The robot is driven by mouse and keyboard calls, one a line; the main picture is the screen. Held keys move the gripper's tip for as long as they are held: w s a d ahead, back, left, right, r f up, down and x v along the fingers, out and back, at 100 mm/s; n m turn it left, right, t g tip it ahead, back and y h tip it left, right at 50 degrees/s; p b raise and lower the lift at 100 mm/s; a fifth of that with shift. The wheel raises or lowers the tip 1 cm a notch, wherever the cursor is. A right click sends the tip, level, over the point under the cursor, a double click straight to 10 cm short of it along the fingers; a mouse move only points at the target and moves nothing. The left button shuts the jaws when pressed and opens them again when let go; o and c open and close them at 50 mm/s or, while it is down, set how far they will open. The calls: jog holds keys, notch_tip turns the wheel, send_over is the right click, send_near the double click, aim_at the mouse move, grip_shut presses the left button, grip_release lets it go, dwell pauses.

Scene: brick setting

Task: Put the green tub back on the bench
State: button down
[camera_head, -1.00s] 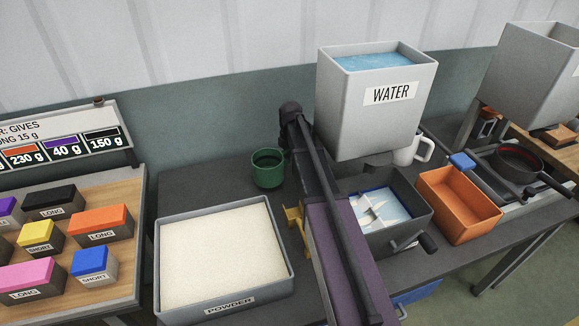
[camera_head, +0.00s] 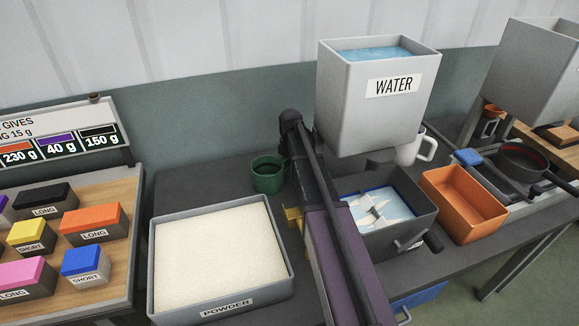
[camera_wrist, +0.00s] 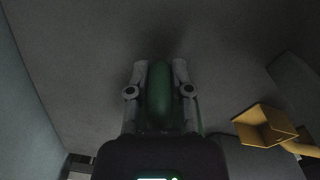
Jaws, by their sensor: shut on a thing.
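The green tub (camera_head: 267,176) is upright at the back of the dark bench (camera_head: 200,185), behind the powder tray. My gripper is mostly hidden behind my own arm in the head view. In the wrist view my gripper (camera_wrist: 158,82) is shut with a finger on each side of the green tub (camera_wrist: 159,95). The tub's base is at or very close to the bench top; I cannot tell whether it touches.
A powder tray (camera_head: 222,306) stands in front of the tub. A yellow scoop (camera_wrist: 265,125) lies to the right. The water tank (camera_head: 340,105), a grey mixing box (camera_head: 372,242), a white mug (camera_head: 408,150) and an orange bin (camera_head: 470,222) stand farther right.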

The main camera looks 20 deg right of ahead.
jog(key=c, duration=0.5)
grip_release()
jog(key=shift+c, duration=0.2)
jog(key=shift+r, duration=0.15)
notch_tip(320, 180, up, 12)
jog(key=p, duration=1.2)
jog(key=shift+s+d, duration=0.1)
jog(key=shift+s, duration=0.05)
